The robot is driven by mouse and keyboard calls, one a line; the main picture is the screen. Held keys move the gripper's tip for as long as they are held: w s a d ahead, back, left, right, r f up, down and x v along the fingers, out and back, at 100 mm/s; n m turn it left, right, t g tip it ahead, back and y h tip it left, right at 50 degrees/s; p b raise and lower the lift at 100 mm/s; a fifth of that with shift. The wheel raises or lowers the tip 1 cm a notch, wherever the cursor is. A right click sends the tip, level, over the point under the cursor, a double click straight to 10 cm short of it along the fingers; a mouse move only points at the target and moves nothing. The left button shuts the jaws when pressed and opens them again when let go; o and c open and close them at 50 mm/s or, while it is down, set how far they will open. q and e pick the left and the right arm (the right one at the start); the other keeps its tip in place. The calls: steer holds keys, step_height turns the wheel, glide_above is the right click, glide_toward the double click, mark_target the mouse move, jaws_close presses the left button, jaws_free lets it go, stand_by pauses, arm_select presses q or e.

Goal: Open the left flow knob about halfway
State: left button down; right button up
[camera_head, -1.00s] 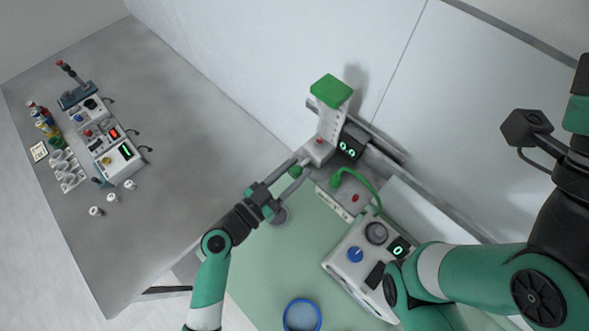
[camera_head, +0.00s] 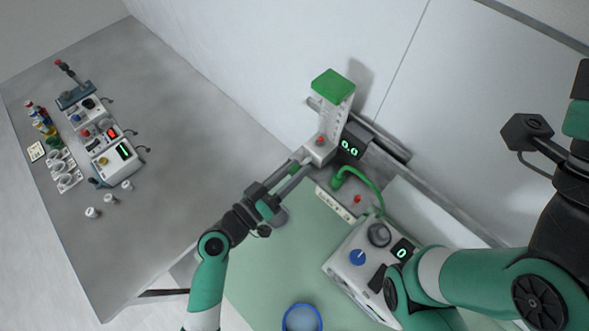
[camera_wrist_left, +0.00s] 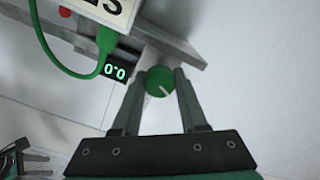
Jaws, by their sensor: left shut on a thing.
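The left flow knob (camera_wrist_left: 160,82) is a round green knob with a pale pointer line, at the lower front of the flowmeter. In the left wrist view it sits between the two fingertips of my left gripper (camera_wrist_left: 162,74), the line pointing to the lower right. In the head view my left gripper (camera_head: 298,170) is shut on the knob, which is mostly hidden by the fingers. The flowmeter (camera_head: 334,103) is a pale upright block with a green top. The display beside it (camera_head: 350,149) reads 0.0, also in the left wrist view (camera_wrist_left: 115,72).
A green hose (camera_head: 366,182) curves close to the right of the knob. A white device with a blue knob (camera_head: 357,258) and a blue ring (camera_head: 302,316) are on the green surface (camera_head: 262,262). A grey bench (camera_head: 180,130) with several small devices lies left. A wall rises behind.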

arm_select(q)
steer(key=shift+n, duration=0.4)
steer(key=c, duration=0.5)
jaws_free()
